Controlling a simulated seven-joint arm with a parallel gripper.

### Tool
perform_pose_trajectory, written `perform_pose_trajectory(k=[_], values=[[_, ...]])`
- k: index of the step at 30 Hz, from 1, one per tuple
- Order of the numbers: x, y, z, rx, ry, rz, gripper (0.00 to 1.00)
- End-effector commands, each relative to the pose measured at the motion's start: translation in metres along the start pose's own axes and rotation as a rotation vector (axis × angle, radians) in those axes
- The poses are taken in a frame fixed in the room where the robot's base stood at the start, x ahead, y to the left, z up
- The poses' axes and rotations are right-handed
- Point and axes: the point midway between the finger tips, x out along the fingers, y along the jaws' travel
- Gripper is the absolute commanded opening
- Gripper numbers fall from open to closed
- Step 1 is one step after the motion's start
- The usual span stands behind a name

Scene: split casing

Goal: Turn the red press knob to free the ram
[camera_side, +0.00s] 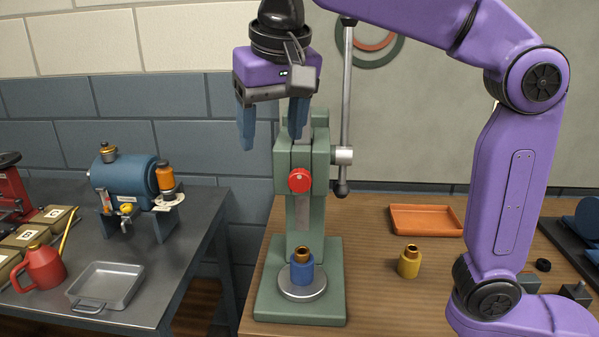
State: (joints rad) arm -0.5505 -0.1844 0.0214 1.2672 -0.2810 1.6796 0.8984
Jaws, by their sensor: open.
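The red press knob (299,180) sits on the front of the green press (318,160), about midway up its column. My gripper (271,140) is open and empty. In the picture it hangs above and a little left of the knob, with its blue fingers pointing down and apart from it. A blue part with a brass-coloured top (302,268) stands upright on the round plate (303,291) at the press base.
An orange tray (426,220) and a yellow part (409,262) lie right on the wooden bench (385,290). A dark side table at left holds a blue machine (125,185), a red can (43,266) and a grey tray (106,283).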

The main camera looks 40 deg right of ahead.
Motion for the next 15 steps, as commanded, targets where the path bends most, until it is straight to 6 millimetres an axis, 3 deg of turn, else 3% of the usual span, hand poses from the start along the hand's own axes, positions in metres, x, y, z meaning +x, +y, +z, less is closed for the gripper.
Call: perform_pose_trajectory(k=[9,15], values=[[-0.044,0.010,-0.003,0.347,0.042,0.115,0.65],[-0.061,0.021,0.003,0.496,0.056,0.160,0.65]])
